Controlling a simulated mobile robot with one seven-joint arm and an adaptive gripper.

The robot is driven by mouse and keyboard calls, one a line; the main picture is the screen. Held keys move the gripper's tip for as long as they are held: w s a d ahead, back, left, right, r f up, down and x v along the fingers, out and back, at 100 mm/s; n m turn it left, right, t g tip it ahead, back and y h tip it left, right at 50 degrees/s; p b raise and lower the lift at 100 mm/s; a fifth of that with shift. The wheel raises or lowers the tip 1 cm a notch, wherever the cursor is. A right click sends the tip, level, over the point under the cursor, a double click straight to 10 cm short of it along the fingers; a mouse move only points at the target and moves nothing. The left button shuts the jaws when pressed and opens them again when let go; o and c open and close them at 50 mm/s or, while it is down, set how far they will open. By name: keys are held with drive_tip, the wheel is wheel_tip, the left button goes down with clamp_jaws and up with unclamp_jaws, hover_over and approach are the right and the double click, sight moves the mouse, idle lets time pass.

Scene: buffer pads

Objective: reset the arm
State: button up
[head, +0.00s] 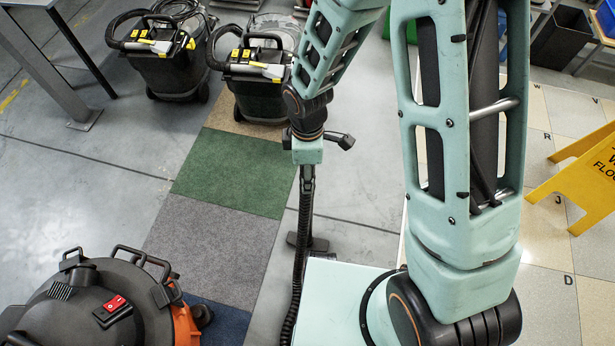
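My teal arm rises from my base at the lower right, leaves the top of the head view, and comes back down left of centre. Its black wrist joint and small teal end piece hang over the floor beside the carpet tiles. Dark parts at my gripper (308,165) show around that end piece. Its fingers cannot be made out, so I cannot tell whether it is open or shut. A thin black wand (307,205) with a ribbed hose shows directly below the end piece. I cannot tell whether the gripper touches it.
Two black-and-yellow floor machines (170,62) (262,80) stand at the upper left. A black-and-orange vacuum (110,305) fills the lower left. Carpet tiles (235,175) lie between. A yellow floor sign (585,180) stands right. Grey floor (100,190) at left is clear.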

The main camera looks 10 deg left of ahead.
wheel_tip(320, 180, up, 7)
drive_tip(key=shift+r, duration=0.1)
idle(0.4)
